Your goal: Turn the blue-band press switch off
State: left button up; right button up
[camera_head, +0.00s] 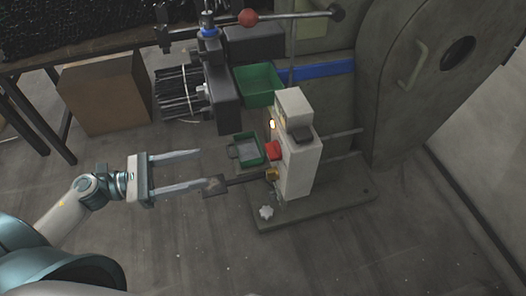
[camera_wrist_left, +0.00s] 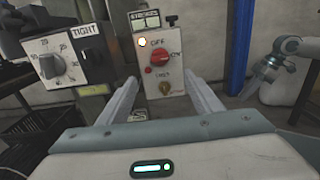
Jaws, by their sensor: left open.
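The press with the blue band (camera_head: 325,71) carries a pale control box (camera_head: 297,165); the box's face shows in the left wrist view (camera_wrist_left: 150,100). On that face is a red rotary switch (camera_wrist_left: 160,56), also visible in the head view (camera_head: 274,150). "OFF" is printed above it and another label sits to its right. Its exact pointing is too small to tell. A lamp (camera_wrist_left: 142,42) beside it is lit. My left gripper (camera_head: 201,168) is open and empty, pointing at the box from the left, apart from it. My right gripper (camera_wrist_left: 262,75) shows small at the right.
A brass knob (camera_wrist_left: 165,88) sits below the switch. Another box with a dial (camera_wrist_left: 47,57) stands at the left of the wrist view. Green bins (camera_head: 259,84) and a cardboard box (camera_head: 105,92) are behind. A bar with a block (camera_head: 217,185) lies near the left fingertips.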

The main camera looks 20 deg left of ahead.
aim_at(267, 152)
pick_arm(q)
jog(key=p+x, duration=0.3)
jog(key=x, duration=1.3)
jog(key=shift+w+r, duration=0.1)
jog(key=shift+w, duration=0.05)
jog(key=shift+w+d+p, duration=0.25)
jog(key=shift+d+p, duration=0.05)
jog(key=shift+d, duration=0.2)
pick_arm(e)
jog(key=s+d+g, duration=0.1)
jog(key=s+d+g+h, duration=0.1)
jog(key=d, duration=0.1)
jog(key=s+d, duration=0.1)
jog(key=d, duration=0.1)
jog(key=shift+s+f+g+h, duration=0.1)
jog(key=shift+s+g+h, duration=0.05)
jog(key=shift+g+h, duration=0.25)
pick_arm(q)
jog(key=shift+c, duration=0.3)
pick_arm(e)
jog(key=shift+a, duration=0.15)
pick_arm(q)
jog(key=c, duration=1)
pick_arm(e)
jog(key=shift+w+r, duration=0.2)
